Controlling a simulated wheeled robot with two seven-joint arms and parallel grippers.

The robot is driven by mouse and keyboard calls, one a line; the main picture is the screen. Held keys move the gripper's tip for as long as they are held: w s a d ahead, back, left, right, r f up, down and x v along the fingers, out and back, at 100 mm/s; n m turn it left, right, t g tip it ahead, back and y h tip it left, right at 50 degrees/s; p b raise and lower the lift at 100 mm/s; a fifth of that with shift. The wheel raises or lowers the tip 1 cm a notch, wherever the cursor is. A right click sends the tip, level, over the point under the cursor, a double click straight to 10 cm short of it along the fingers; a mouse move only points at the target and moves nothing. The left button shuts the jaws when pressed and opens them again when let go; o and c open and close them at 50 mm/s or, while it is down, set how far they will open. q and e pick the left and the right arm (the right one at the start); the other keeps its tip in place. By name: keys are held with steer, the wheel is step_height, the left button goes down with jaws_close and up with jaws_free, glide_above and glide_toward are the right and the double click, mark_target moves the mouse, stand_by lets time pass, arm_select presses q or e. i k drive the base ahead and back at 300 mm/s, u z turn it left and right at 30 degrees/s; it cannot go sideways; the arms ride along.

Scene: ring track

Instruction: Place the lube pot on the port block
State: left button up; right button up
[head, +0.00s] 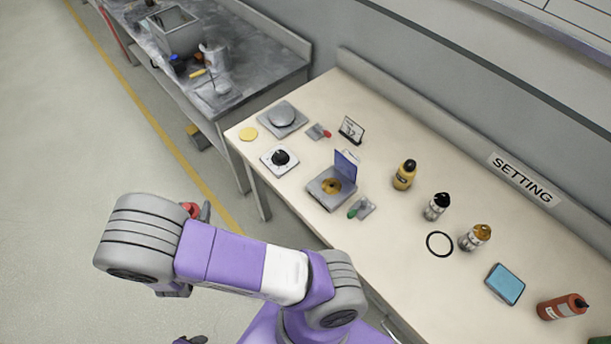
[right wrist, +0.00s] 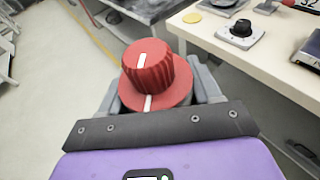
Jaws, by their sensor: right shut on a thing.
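My right gripper (right wrist: 150,92) is shut on a red ribbed knob-like piece (right wrist: 148,70) with a white line on its top and on its flange. In the head view only a bit of this red piece (head: 190,209) shows behind my right arm, over the floor left of the table. I cannot tell which thing is the lube pot. Small grey blocks lie on the table, one with a red part (head: 318,132) and one with a green part (head: 361,208); I cannot tell whether either is the port block. A dark tip at the bottom edge may be my left gripper (head: 190,340); its jaws are unclear.
The cream table (head: 400,235) holds a black dial on a white plate (head: 280,158), an open grey box (head: 331,188), a yellow bottle (head: 404,175), a black ring (head: 439,244) and a red bottle (head: 562,307). A cluttered grey bench (head: 268,68) stands behind. The floor at left is clear.

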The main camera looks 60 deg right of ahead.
mark_target(330, 186)
steer(key=i, duration=1.55)
steer(key=z, duration=2.95)
